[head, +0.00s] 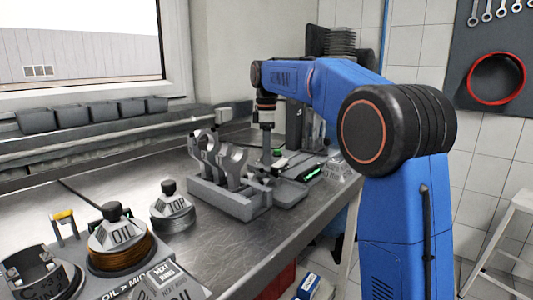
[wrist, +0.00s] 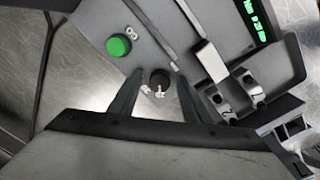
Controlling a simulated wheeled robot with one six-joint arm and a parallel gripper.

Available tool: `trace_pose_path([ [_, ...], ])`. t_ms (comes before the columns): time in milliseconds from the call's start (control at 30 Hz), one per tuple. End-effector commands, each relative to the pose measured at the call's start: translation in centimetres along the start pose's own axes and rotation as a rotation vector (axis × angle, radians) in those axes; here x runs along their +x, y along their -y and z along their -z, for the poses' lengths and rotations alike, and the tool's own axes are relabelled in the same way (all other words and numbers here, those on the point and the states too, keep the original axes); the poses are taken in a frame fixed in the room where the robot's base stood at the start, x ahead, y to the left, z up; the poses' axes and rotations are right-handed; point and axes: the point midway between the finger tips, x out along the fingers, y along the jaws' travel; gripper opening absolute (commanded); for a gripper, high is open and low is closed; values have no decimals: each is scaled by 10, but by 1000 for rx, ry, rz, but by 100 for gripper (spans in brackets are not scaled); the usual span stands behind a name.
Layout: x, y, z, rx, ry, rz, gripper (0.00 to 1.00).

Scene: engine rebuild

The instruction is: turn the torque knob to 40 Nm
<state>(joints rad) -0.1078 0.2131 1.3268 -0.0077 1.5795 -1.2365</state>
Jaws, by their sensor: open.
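A small dark round knob (wrist: 160,76) shows in the wrist view between the two fingertips of my gripper (wrist: 158,73). My gripper is open, with one finger on each side of the knob; I cannot tell whether they touch it. Small white marks (wrist: 153,91) lie just below the knob, too small to read. The knob is on a grey panel (wrist: 160,30) with a lit green display (wrist: 252,20), which also shows in the head view (head: 312,170). The display's digits are not legible. In the head view my gripper (head: 267,160) points down at the bench.
A green button (wrist: 118,45) sits beside the knob. A grey fixture (head: 232,200) with upright connecting rods stands left of my gripper. Weights marked OIL (head: 120,235) and TOP (head: 174,210) are nearer.

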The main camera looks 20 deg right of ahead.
Motion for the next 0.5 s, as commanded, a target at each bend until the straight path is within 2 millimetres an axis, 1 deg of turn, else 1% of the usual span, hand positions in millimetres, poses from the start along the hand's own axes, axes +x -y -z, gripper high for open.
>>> trace_pose_path([
  [33, 0, 0, 0, 0, 0, 0, 37],
  [67, 0, 0, 0, 0, 0, 0, 30],
  [100, 0, 0, 0, 0, 0, 0, 20],
  [167, 0, 0, 0, 0, 0, 0, 6],
  [200, 0, 0, 0, 0, 0, 0, 3],
  [500, 0, 0, 0, 29, 1, 0, 3],
])
